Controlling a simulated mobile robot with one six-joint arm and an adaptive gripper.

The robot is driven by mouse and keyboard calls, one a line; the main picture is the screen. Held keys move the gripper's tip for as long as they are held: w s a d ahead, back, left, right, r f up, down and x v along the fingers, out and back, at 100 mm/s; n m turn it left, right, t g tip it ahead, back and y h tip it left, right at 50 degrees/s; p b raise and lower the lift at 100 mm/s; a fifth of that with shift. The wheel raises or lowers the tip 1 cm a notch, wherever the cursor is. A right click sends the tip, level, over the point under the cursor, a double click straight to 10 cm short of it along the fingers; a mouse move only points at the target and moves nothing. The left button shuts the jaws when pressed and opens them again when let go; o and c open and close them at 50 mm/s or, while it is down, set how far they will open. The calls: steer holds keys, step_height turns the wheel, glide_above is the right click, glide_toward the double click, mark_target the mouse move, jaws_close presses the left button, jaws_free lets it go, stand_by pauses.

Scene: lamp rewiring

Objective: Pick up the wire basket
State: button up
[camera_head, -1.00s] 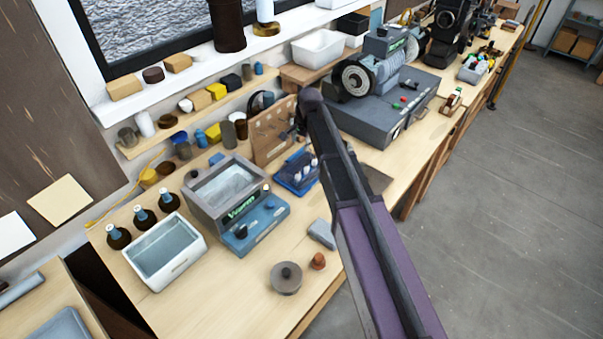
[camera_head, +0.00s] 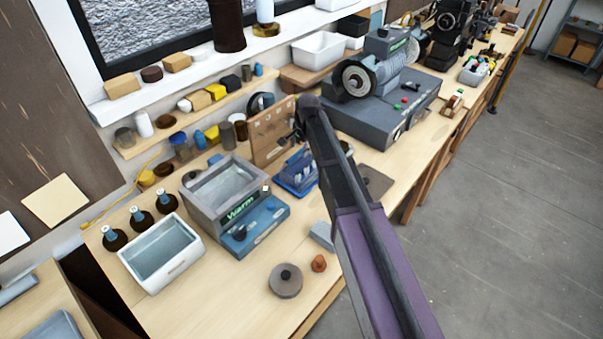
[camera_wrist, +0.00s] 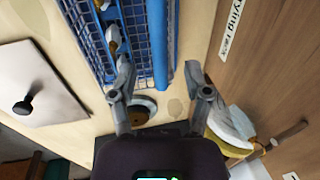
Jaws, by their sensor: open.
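The wire basket is blue mesh and lies at the top of the wrist view (camera_wrist: 130,30), with several light-coloured pieces in it. A thick blue bar (camera_wrist: 160,45) runs along its right side. My gripper (camera_wrist: 159,73) is open, with one fingertip on each side of that bar, the left one overlapping the mesh in the picture. I cannot tell whether the fingers touch it. In the head view the basket (camera_head: 296,172) sits on the bench, left of my arm and partly covered by it. My gripper is not clear there.
A grey bath marked "Warm" (camera_head: 240,212) stands left of the basket, with a white tub (camera_head: 161,254) further left. A pegboard (camera_head: 272,131), labelled as a rack in the wrist view, stands behind.

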mark_target(298, 153)
steer(key=shift+w+a+f+b, duration=0.15)
steer(key=shift+f+b, duration=0.5)
steer(key=shift+f, duration=0.2)
steer(key=shift+w+a+f+b, duration=0.1)
steer(key=shift+a+f+b, duration=0.05)
steer(key=shift+f+b, duration=0.6)
jaws_close()
